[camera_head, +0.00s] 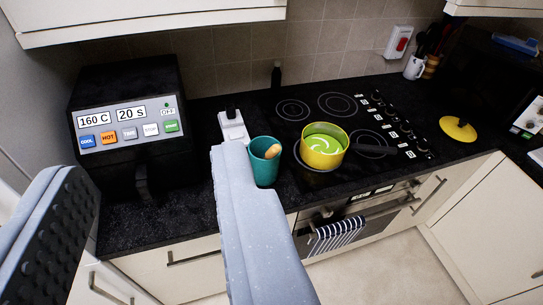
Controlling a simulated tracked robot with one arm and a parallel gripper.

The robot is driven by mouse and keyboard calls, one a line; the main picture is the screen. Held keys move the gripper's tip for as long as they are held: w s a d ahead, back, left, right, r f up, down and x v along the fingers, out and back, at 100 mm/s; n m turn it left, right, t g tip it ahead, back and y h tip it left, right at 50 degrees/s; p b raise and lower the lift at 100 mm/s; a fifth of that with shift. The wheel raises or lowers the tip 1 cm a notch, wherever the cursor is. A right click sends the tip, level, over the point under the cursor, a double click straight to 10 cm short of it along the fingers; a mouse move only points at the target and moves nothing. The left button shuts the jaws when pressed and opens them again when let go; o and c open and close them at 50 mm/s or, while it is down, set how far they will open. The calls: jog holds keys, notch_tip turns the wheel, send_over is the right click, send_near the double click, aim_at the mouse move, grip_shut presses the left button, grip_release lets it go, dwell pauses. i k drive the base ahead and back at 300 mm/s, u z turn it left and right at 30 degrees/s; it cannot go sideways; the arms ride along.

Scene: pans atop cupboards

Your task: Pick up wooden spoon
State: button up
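A teal cup (263,170) stands on the black worktop near its front edge, left of the hob. The rounded tan end of what looks like the wooden spoon (272,152) shows at its mouth; the rest is hidden inside the cup. My gripper (150,165) is open, with its two pale grey fingers wide apart and nothing between them. Its right finger overlaps the view just left of the cup. I cannot tell how far the gripper is from the cup.
A yellow pot (322,152) with green contents sits on the hob (310,97), its dark handle pointing right. A black air-fryer-like appliance (125,120) stands at left. A white device (232,127) lies behind the cup. A yellow lid (459,128) lies at right.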

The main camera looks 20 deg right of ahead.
aim_at(275, 149)
jog(key=i, duration=0.95)
jog(key=u, duration=0.05)
